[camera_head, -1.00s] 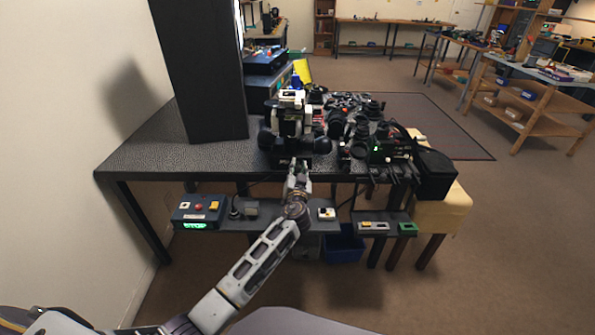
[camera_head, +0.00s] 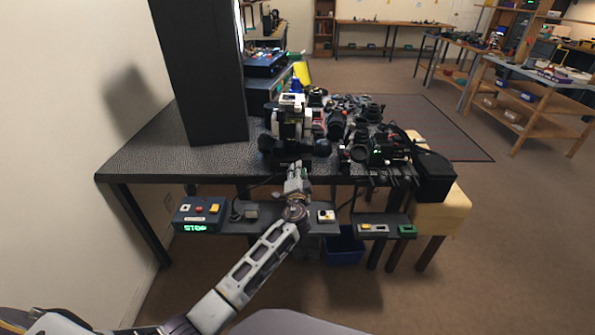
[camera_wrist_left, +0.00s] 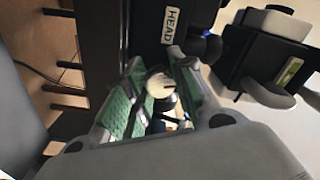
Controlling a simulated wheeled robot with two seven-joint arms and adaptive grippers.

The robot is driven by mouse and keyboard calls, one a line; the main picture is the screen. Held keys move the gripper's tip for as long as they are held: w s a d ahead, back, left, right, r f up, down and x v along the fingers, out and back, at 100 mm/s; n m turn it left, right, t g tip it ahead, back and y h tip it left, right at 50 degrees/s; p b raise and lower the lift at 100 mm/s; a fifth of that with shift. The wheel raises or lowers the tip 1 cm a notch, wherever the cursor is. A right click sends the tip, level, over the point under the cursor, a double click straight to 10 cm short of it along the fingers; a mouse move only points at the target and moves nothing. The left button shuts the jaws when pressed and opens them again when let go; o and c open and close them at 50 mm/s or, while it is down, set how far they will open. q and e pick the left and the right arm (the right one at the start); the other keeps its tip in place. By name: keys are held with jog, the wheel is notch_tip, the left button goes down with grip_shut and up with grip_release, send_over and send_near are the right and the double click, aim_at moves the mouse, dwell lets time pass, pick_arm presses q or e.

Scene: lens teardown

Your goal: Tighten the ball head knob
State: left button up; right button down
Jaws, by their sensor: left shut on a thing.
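My left gripper (camera_head: 297,172) reaches up to the front edge of the black table, just below the dark camera gear (camera_head: 295,147). In the left wrist view its green-padded fingers (camera_wrist_left: 160,88) are closed around a small pale round knob (camera_wrist_left: 158,84), which I take as the ball head knob. A dark part with a white "HEAD" label (camera_wrist_left: 174,25) is just beyond the fingers. In the head view the knob is hidden by the gripper and the gear. My right gripper is not in view.
A tall black panel (camera_head: 200,75) stands at the left of the black textured table (camera_head: 150,160). Camera gear crowds the table's right half. Below the edge are a blue button box (camera_head: 199,214) with a green display and small shelf boxes (camera_head: 374,229). A blue bin (camera_head: 343,247) is on the floor.

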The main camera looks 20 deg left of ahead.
pick_arm(q)
jog(key=shift+f+m+p, duration=0.1)
jog(key=shift+m+p, duration=0.25)
jog(key=shift+m, duration=0.85)
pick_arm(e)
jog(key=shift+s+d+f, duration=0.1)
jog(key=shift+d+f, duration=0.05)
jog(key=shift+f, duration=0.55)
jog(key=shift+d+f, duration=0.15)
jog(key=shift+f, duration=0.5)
pick_arm(q)
jog(key=o, duration=1.1)
jog(key=shift+c, duration=0.2)
jog(key=shift+s, duration=0.1)
jog(key=v, duration=1.2)
